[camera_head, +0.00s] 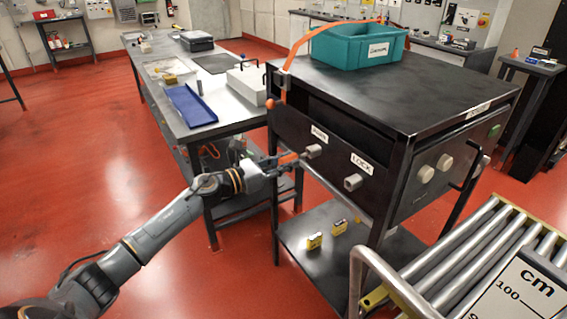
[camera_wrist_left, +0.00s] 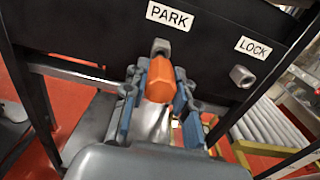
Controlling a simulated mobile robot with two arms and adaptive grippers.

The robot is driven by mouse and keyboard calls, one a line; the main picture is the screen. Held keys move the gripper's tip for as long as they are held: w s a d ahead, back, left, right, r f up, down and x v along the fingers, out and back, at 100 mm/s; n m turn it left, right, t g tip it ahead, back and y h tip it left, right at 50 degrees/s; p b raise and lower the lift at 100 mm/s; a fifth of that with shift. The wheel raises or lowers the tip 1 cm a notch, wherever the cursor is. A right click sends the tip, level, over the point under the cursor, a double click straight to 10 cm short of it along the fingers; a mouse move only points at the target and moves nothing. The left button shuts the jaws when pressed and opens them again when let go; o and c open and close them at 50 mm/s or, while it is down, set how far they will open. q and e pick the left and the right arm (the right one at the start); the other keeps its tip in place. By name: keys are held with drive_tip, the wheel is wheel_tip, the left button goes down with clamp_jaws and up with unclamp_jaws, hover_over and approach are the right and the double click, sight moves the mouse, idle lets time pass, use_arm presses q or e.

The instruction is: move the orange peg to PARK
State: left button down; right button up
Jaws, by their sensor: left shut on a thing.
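The orange peg (camera_head: 289,158) is between the fingers of my left gripper (camera_head: 281,166), which is shut on it. In the left wrist view the orange peg (camera_wrist_left: 159,82) shows between the blue-padded fingers of the gripper (camera_wrist_left: 160,95). The grey PARK socket (camera_head: 313,151) is right in front of the peg, under its PARK label (camera_head: 319,133); it also shows just above the peg in the wrist view (camera_wrist_left: 160,46). I cannot tell whether the peg's tip is inside the socket. The LOCK socket (camera_head: 352,182) is to the right and empty. My right gripper is not in view.
The black cabinet (camera_head: 430,105) carries a teal crate (camera_head: 350,50), and an orange strap (camera_head: 300,47) hangs at its corner. Yellow blocks (camera_head: 314,241) lie on the lower shelf. A roller conveyor (camera_head: 480,245) stands at the right, a workbench (camera_head: 225,118) behind. Red floor is free at left.

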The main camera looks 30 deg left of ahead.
sight(297, 156)
use_arm(q)
drive_tip(key=shift+x, duration=0.8)
drive_tip(key=shift+b+x, duration=0.3)
drive_tip(key=shift+x, duration=0.9)
drive_tip(key=c, duration=1)
unclamp_jaws()
drive_tip(key=shift+s, duration=0.15)
